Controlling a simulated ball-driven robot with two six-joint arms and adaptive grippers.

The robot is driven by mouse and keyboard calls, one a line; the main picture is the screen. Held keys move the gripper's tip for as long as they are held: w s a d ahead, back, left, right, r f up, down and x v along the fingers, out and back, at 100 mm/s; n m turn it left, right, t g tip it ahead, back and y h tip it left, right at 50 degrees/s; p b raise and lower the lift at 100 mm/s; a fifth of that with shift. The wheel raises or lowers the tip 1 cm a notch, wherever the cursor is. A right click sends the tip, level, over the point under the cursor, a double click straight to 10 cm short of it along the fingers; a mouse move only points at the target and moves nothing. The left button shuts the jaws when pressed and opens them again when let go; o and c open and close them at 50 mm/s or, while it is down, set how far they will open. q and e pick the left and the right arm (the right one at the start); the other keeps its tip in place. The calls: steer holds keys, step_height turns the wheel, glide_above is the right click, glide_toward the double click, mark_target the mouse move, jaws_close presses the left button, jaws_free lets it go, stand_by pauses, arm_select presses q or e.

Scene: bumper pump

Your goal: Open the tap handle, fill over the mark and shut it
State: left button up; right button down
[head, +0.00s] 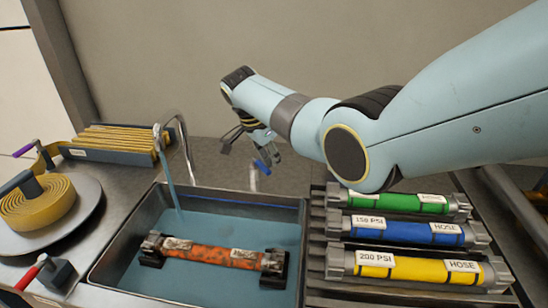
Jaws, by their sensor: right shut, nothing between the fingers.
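The tap's curved metal spout (182,150) rises at the back of the sink (303,225). A blue stream of water (170,183) falls from its mouth into the sink, where blue water (215,293) covers the bottom around an orange hose piece (215,256) on dark holders. The tap handle looks to be the blue-tipped lever (263,164) behind the sink's back edge. My right gripper (250,147) is shut and empty right by this lever; I cannot tell whether they touch. The fill mark cannot be made out. My left gripper is out of view.
Green (400,202), blue (403,230) and yellow (415,268) labelled hoses lie on a rack right of the sink. A yellow coil (38,205) on a round plate, a red-handled device (45,272) and a tray of yellow strips (115,143) stand at left.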

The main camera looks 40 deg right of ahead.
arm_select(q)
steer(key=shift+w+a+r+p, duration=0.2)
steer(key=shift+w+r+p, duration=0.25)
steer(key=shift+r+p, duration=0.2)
arm_select(e)
step_height(320, 180, up, 10)
steer(key=shift+d, duration=0.25)
steer(key=shift+r, duration=0.1)
stand_by(6.5)
